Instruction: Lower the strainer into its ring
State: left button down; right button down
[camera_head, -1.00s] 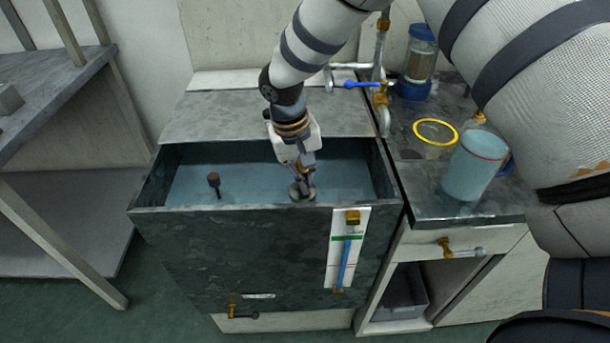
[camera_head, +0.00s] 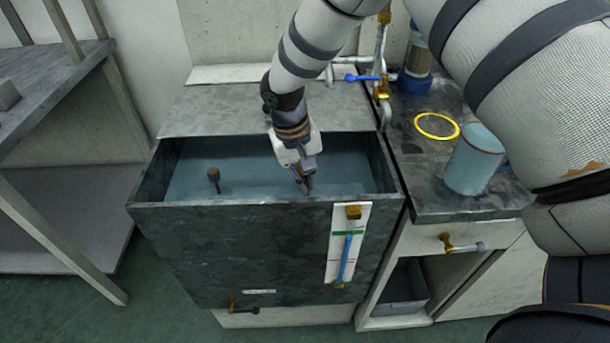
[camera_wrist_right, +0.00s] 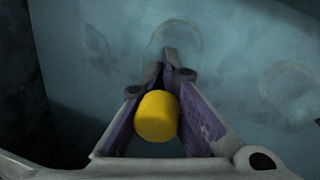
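My right gripper (camera_head: 305,184) reaches down into the open tank (camera_head: 270,240), its tips just behind the front wall. In the right wrist view, its purple-sided fingers (camera_wrist_right: 166,100) close around a yellow knob (camera_wrist_right: 156,116), which looks like the strainer's handle. The rest of the strainer is hidden in both views, below the gripper or behind the tank wall. A faint round outline (camera_wrist_right: 180,22) shows under the bluish water beyond the fingertips. I cannot tell for sure that it is the ring. My left gripper is not in view.
A brown-topped post (camera_head: 213,174) stands in the tank, left of the gripper. To the right, a counter holds a yellow hoop (camera_head: 437,126), a blue-tinted jug (camera_head: 472,160) and pipework with a blue lever (camera_head: 363,77). A sight gauge (camera_head: 347,245) is on the tank front.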

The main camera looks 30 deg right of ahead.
jog(key=shift+f, duration=0.45)
jog(key=c, duration=1.7)
grip_release()
